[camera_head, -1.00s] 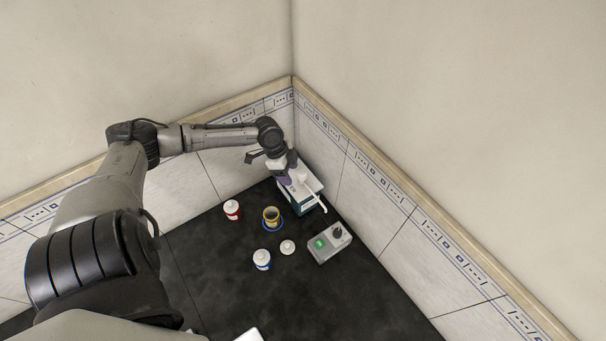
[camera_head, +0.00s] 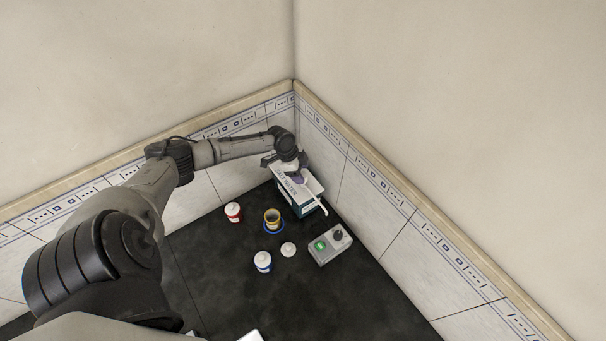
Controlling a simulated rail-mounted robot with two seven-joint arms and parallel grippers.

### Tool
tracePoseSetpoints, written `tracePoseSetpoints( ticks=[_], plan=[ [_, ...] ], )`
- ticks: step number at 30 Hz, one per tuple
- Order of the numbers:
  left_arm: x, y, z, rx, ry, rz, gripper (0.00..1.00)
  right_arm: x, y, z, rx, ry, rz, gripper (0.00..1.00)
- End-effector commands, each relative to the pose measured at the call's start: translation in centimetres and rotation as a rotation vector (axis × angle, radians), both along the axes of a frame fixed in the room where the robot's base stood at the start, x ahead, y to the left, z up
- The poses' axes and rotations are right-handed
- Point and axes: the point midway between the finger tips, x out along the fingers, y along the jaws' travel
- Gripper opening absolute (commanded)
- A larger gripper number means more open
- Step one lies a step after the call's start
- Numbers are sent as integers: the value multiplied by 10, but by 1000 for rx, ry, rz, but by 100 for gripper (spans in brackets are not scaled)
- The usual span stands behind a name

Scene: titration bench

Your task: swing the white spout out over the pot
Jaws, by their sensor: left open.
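The white spout (camera_head: 322,205) sticks out from the top of a white and teal box (camera_head: 296,190) in the far corner, pointing to the lower right, away from the pot. My left gripper (camera_head: 298,178) is over the top of the box, near the spout's upper end. It is open; whether its fingers touch the spout is too small to tell. My right gripper does not show.
A red-and-white jar (camera_head: 233,212) stands left of the pot. A blue-and-white jar (camera_head: 263,262) and a small white lid (camera_head: 288,249) are in front. A grey control box (camera_head: 330,245) with a green button and dark knob stands at the right. Tiled walls close in behind.

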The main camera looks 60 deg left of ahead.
Motion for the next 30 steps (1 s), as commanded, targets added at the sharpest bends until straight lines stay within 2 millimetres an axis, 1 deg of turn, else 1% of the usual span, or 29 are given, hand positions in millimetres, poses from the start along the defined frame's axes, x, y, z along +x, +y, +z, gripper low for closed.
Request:
tracePoseSetpoints(
  ticks=[3, 9, 19, 20, 30],
  plan=[
    [4, -3, -12, -1, 0, 2, 62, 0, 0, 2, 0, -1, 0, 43],
    [7, -6, -22, -1, 0, 2, 62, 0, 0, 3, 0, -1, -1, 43],
    [7, -6, -24, 0, 0, 0, 62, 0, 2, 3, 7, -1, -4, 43],
    [7, -6, -24, 0, 0, 0, 60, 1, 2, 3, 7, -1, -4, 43],
    [7, -6, -23, 0, 0, 0, 28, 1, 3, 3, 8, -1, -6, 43]
  ],
)
